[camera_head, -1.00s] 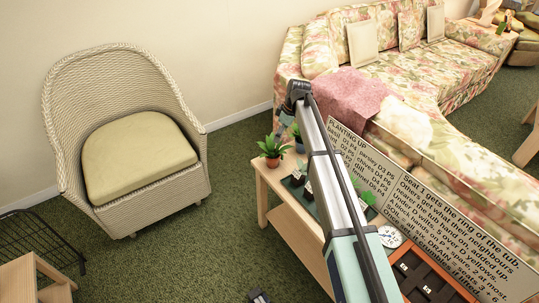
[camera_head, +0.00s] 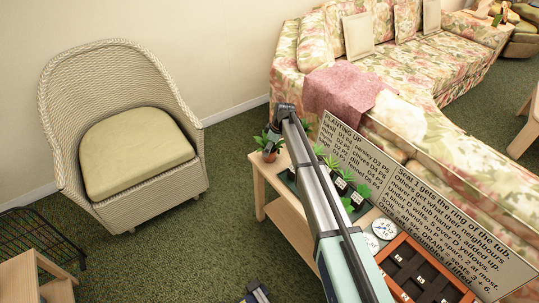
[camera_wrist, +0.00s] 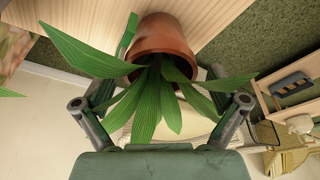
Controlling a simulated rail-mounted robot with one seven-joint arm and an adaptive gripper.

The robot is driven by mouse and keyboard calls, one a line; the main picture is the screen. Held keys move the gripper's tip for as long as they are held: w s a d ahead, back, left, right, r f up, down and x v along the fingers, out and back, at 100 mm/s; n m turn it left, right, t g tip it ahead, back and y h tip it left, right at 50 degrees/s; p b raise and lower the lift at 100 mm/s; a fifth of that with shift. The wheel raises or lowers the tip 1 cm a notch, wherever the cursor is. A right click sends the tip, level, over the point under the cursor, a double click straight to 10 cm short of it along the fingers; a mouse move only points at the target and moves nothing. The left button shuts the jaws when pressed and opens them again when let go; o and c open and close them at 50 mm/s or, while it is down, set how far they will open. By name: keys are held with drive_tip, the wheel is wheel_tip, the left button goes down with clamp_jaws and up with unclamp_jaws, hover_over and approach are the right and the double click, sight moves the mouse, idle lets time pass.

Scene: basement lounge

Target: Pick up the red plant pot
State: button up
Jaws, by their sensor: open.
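The red plant pot (camera_head: 270,156), a terracotta-red pot with a spiky green plant, stands at the far left corner of the wooden table (camera_head: 262,180). In the wrist view the pot (camera_wrist: 163,38) shows at the top centre, its long leaves spreading toward my gripper (camera_wrist: 161,102). My gripper is open, one finger on each side of the leaves, with the pot's body beyond the fingertips. I cannot tell whether the leaves touch the fingers. In the head view my arm's end hangs just above and beside the plant and partly hides it.
Several small plants with labels (camera_head: 343,180) stand on the table to the right of the pot. Two lettered boards (camera_head: 440,222), a white dial (camera_head: 385,229) and a brown compartment tray (camera_head: 408,246) are further along. A wicker chair (camera_head: 190,178) stands left, a floral sofa (camera_head: 440,62) behind.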

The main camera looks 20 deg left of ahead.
drive_tip(key=x, duration=0.4)
drive_tip(key=shift+f+p, duration=0.25)
drive_tip(key=shift+p, duration=0.1)
drive_tip(key=c, duration=1.4)
drive_tip(key=shift+o, duration=0.2)
drive_tip(key=shift+r, duration=0.1)
